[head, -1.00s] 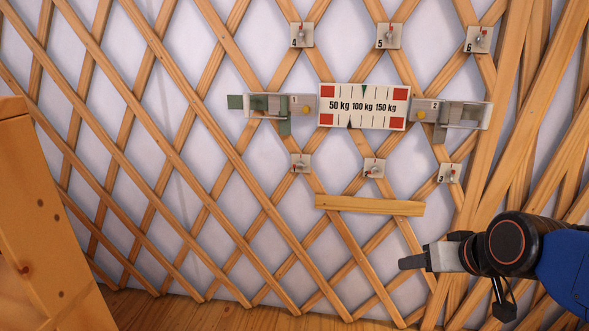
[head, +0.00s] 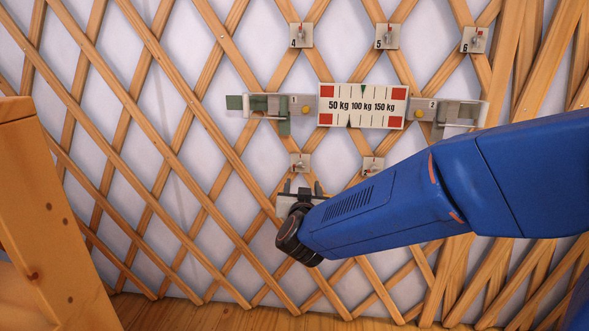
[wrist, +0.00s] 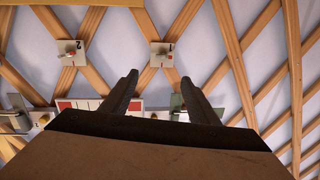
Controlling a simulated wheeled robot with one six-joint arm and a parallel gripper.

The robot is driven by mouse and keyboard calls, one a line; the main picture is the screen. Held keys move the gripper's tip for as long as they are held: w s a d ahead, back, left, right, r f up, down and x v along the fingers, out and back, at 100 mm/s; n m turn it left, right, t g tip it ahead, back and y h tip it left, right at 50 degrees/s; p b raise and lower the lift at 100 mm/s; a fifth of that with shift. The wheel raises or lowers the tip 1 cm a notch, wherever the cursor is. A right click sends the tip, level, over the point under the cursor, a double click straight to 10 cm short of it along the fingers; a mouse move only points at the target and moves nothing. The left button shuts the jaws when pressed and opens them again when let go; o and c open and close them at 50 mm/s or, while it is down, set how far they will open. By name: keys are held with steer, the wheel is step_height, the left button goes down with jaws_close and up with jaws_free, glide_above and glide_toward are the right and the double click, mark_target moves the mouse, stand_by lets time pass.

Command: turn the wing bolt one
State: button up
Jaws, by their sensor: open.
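Wing bolt one (head: 300,164) is a small metal bolt on a pale square plate fixed to the lattice, below the weight scale. In the wrist view the plate marked 1 (wrist: 163,57) appears upside down, with a red mark near the bolt. My gripper (head: 302,186) is open, with both dark fingers pointing up, just below this plate in the head view. In the wrist view my gripper (wrist: 159,78) has its fingertips to either side of and below the plate, with nothing between them. I see no contact with the bolt.
Plate 2 (head: 373,165) is to the right of plate one, partly close to my arm. Plates 4 (head: 301,36), 5 (head: 387,36) and 6 (head: 474,39) are above the scale board (head: 362,106). A wooden cabinet (head: 45,210) stands at left.

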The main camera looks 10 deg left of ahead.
mark_target(299, 166)
steer(key=w, duration=0.5)
steer(key=w+a+f+h, duration=0.1)
steer(key=w, duration=0.5)
steer(key=w+a+h, duration=0.1)
steer(key=w, duration=0.4)
steer(key=shift+w+a+f+m+t, duration=0.15)
steer(key=shift+w+a+m+t, duration=0.15)
steer(key=shift+t, duration=0.1)
steer(key=c, duration=1.1)
